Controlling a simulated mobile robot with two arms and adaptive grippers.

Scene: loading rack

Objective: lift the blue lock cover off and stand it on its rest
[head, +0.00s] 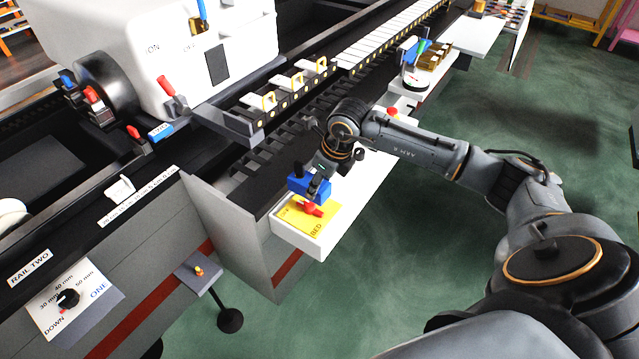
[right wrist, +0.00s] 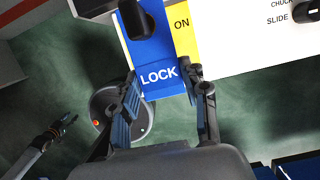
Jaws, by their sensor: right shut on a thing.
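The blue lock cover (head: 309,187) is at the yellow plate (head: 322,222) with a red lever (head: 310,208), at the end of a white panel. My right gripper (head: 318,178) comes down on it from above. In the right wrist view the cover (right wrist: 160,60) shows the word LOCK and a black part on top. My right gripper (right wrist: 166,85) is shut on its near end, one finger on each side. Whether the cover touches the plate is hidden. A small arm end at the left of the wrist view may be my left gripper (right wrist: 62,130); its jaws are too small to tell.
A small grey shelf (head: 198,272) with a yellow peg sticks out at the lower left of the head view. A round black foot (head: 230,320) stands on the floor beside it. The white panel (head: 350,210) runs back beside the dark rail. Green floor is open to the right.

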